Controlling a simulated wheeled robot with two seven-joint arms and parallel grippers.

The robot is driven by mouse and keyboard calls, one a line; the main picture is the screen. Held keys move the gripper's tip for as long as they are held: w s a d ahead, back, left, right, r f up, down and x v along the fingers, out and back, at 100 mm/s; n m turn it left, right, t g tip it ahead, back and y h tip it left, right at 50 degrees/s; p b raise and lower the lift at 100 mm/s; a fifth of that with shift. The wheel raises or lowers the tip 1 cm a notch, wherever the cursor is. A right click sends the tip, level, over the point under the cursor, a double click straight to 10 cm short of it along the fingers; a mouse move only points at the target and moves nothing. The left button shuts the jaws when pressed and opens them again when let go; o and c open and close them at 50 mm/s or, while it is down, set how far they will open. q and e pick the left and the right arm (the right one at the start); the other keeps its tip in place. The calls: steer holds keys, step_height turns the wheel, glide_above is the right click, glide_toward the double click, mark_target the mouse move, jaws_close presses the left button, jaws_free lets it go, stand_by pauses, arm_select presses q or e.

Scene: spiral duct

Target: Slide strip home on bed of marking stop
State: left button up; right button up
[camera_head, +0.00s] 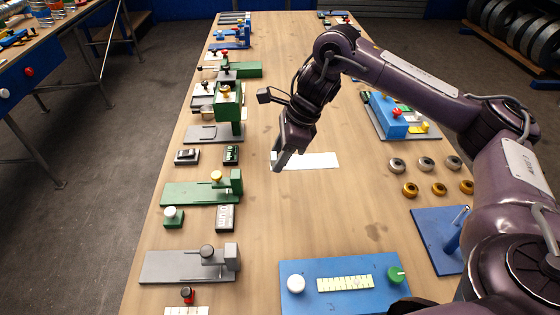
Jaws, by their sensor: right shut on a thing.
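A flat white strip (318,160) lies level at or just above the middle of the wooden table. My right gripper (278,163) points down at the strip's left end and is shut on it; its fingertips partly hide that end. Several bed-like fixtures with end blocks stand along the table's left side. One is a green bed with a yellow knob (202,192), left of and nearer than the strip. A grey bed with a dark knob (190,265) is nearer still. I cannot tell which one is the marking stop. My left gripper is out of view.
A tall green fixture (228,107) stands at the left beyond the strip. A blue panel (342,284) with knobs and a scale lies in front. Grey and brass rings (425,164) and a blue machine (388,115) are at the right.

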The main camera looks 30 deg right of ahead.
steer(key=shift+r+p, duration=0.35)
steer(key=shift+r, duration=0.3)
step_height(320, 180, up, 6)
steer(key=p, duration=0.6)
steer(key=shift+r+p, duration=0.25)
steer(key=shift+p, duration=0.05)
steer(key=shift+f, duration=0.1)
